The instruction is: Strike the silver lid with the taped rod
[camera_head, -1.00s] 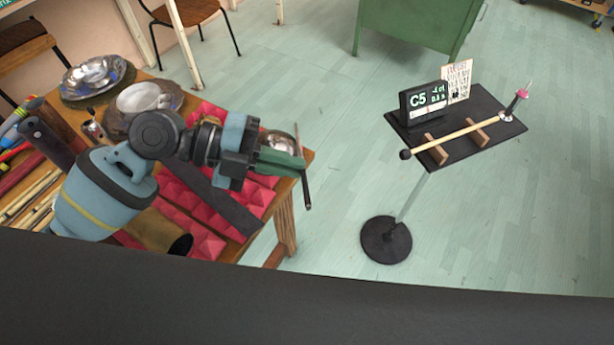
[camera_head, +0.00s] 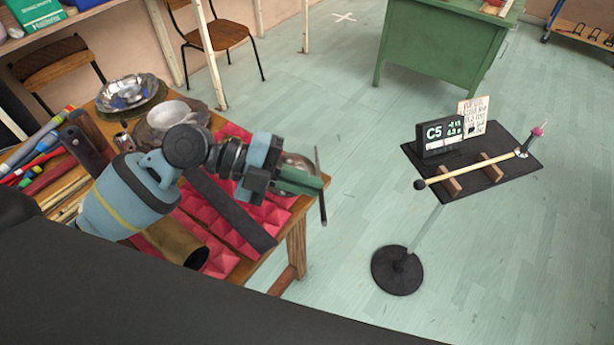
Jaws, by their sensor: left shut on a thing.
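My left gripper (camera_head: 319,185) is above the right end of the wooden table. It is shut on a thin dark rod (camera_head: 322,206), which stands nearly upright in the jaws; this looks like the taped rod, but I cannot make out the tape. My right gripper is not in view.
The table (camera_head: 297,250) holds red pyramid foam (camera_head: 208,225), a silver dish (camera_head: 130,88), a white bowl (camera_head: 168,114) and several coloured tubes at left. Floor between is clear.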

